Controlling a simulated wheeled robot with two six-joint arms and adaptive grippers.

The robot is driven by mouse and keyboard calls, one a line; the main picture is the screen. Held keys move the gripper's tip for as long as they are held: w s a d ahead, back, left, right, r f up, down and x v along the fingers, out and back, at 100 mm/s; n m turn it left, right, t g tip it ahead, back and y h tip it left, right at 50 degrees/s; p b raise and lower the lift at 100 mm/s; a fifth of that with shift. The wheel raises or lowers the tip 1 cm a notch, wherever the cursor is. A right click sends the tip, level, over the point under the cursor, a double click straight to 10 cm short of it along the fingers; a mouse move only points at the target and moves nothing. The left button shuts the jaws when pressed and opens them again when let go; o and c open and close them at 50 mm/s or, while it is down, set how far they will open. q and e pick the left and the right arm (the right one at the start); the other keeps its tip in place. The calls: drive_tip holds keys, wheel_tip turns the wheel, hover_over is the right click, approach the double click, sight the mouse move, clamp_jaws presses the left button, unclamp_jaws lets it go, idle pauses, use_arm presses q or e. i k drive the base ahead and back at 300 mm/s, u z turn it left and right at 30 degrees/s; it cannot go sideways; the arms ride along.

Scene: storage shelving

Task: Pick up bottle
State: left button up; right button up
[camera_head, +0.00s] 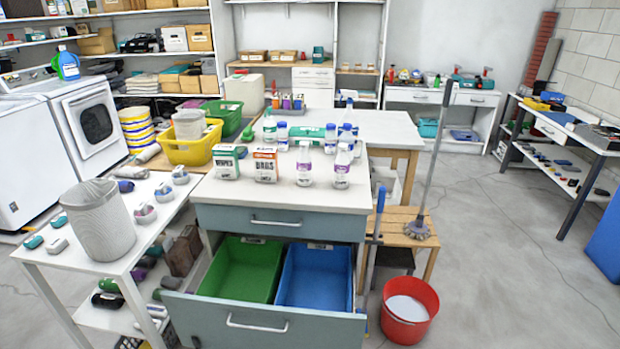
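Several bottles stand on the white top of a drawer cabinet (262,195) in the middle. Two white bottles with purple labels stand near its right front: one bottle (304,166) and another bottle (341,168) close to the right edge. Behind them are a bottle with a blue cap (283,137), a second blue-capped bottle (330,139), and a white and green bottle (269,128). More bottles at the back right partly hide one another. A blue bottle (68,65) stands on a white machine at the far left. Neither of my grippers is in view.
A green-white box (228,163) and an orange-white box (265,166) stand left of the front bottles. The cabinet's lower drawer (262,325) is pulled out, holding a green bin (241,271) and a blue bin (314,276). A red bucket (408,310) and mop stand right.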

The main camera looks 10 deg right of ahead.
sight(304, 164)
drive_tip(key=k, duration=0.15)
drive_tip(key=z, duration=1.75)
drive_tip(key=i, duration=2.4)
drive_tip(key=u, duration=1.8)
